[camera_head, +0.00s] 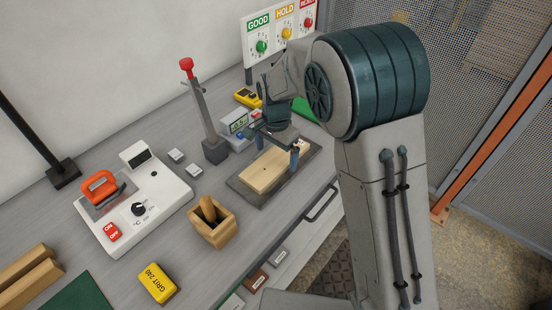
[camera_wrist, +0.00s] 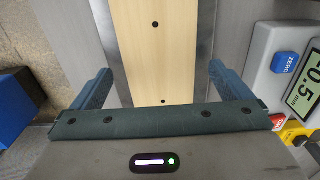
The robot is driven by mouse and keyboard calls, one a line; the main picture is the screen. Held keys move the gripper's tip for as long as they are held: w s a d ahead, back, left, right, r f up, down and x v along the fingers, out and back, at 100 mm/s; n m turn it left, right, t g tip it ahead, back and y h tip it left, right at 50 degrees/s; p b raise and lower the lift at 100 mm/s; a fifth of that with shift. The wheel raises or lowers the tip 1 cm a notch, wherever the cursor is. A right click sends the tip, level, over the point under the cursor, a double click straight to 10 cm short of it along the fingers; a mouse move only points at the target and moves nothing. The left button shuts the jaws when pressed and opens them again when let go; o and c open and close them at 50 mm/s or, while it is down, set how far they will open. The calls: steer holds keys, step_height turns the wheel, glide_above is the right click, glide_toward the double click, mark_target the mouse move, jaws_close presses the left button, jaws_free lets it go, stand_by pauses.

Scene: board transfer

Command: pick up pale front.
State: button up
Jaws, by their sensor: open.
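The pale front (camera_head: 264,172) is a flat, light wooden board with small dark holes. It lies in a dark grey holder (camera_head: 297,178) near the front edge of the bench. My gripper (camera_head: 273,149) is open above the board's far right part, one finger beyond each long side. In the wrist view, the pale front (camera_wrist: 158,45) runs between the two blue fingers of my gripper (camera_wrist: 160,70), with gaps on both sides. I cannot tell how far above the board the fingertips are.
A gauge with a display (camera_head: 237,124) and a blue ZERO button (camera_wrist: 284,62) stands close beside the holder. A post with a red knob (camera_head: 187,66) rises behind. A wooden box (camera_head: 212,230) stands to the left. A drawer handle (camera_head: 322,204) juts from the bench front.

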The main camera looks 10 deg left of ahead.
mark_target(279, 158)
steer(key=shift+f, duration=0.7)
steer(key=c, duration=1.3)
steer(key=shift+r, duration=0.15)
steer(key=shift+r, duration=0.3)
steer(key=r, duration=0.2)
steer(key=r+b, duration=0.1)
steer(key=shift+w+d+r, duration=0.35)
steer(key=w+d+r+b, duration=0.1)
steer(key=w+d+r, duration=0.5)
steer(key=d, duration=0.2)
steer(key=shift+w+d+r, duration=0.15)
steer(key=shift+d+r, duration=0.1)
steer(key=shift+d, duration=0.1)
